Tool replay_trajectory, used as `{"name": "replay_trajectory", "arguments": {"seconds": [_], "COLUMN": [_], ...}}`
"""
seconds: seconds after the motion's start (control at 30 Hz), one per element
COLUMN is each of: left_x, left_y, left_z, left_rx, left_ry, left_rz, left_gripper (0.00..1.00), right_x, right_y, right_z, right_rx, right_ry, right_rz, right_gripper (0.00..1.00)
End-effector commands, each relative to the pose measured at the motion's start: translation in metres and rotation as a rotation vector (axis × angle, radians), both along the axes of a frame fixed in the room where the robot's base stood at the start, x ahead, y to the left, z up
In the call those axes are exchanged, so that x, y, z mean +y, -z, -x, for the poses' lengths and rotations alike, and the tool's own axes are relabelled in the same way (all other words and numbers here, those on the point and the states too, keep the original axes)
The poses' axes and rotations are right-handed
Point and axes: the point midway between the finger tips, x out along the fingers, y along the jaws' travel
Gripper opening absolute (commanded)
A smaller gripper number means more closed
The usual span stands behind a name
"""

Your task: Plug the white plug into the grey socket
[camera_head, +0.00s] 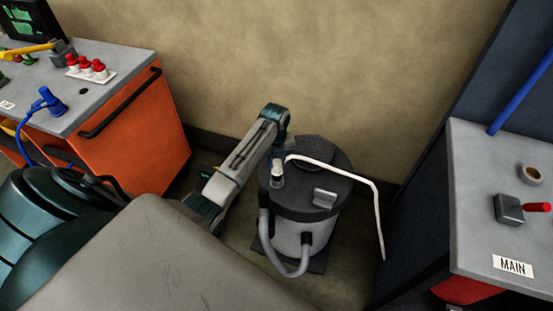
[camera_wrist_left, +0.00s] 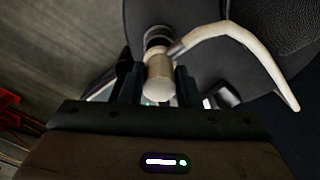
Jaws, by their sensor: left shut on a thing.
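The white plug (camera_wrist_left: 158,82) is a pale cylinder between the fingers of my left gripper (camera_wrist_left: 156,88) in the wrist view, with a white cable leaving its side. My left gripper (camera_head: 277,162) is shut on it, above the dark lid of a grey drum-shaped machine in the head view. A short round fitting (camera_head: 277,181), which looks like the grey socket, stands on the lid just below the gripper. In the wrist view the plug's far end overlaps a dark ring (camera_wrist_left: 158,36); I cannot tell whether it is inside or only in front. My right gripper is not in view.
The drum machine (camera_head: 296,238) has a grey hose and a small grey block (camera_head: 325,198) on its lid. The white cable (camera_head: 340,171) arches right and hangs past the drum. An orange cabinet (camera_head: 140,140) stands left, a grey-topped bench (camera_head: 480,190) right.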

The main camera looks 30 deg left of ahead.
Motion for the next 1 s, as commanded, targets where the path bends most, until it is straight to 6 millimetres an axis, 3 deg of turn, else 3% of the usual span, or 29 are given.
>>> {"name": "replay_trajectory", "arguments": {"seconds": [1.0], "left_x": [0.0], "left_y": [0.013], "left_z": [0.0], "left_rx": [0.0], "left_ry": [0.0], "left_rz": [0.0], "left_gripper": [0.04], "right_x": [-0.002], "right_y": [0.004], "right_z": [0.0], "right_rx": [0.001], "right_ry": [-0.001], "right_rz": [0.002], "right_gripper": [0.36]}}
